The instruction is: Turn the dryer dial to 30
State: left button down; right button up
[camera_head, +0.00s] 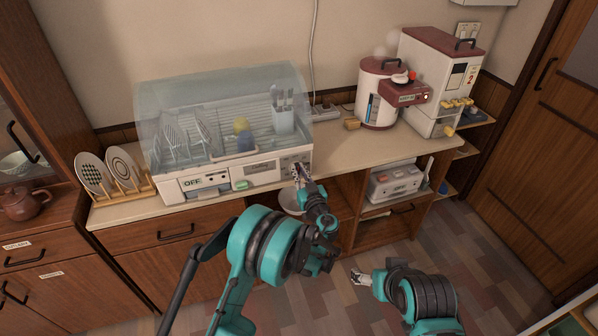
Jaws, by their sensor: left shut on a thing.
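The dish dryer (212,172) stands on the counter with its clear cover over plates, utensils and a yellow and blue item. Its front panel shows an OFF label at the left. My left gripper (299,172) is at the right end of that panel, shut on what appears to be the dryer dial; the dial is mostly hidden behind the fingers, and its setting cannot be read. My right gripper (357,278) is low in front of the cabinets, over the floor, away from the dryer; its fingers are too small to judge.
A plate rack (122,190) stands left of the dryer. A red and white pot (379,95) and a tall white and red dispenser (432,75) stand to the right. A white bowl (291,203) sits in the shelf below. Counter right of the dryer is mostly clear.

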pick_arm(q)
jog(key=shift+m, duration=0.3)
jog(key=m, duration=0.8)
jog(key=f+m, duration=0.1)
jog(key=m, duration=0.8)
jog(key=d+f+m, duration=0.1)
jog(key=m, duration=0.8)
jog(key=shift+w+f, duration=0.1)
dwell(0.5)
jog(key=c, duration=1.6)
grip_release()
jog(key=shift+o, duration=0.2)
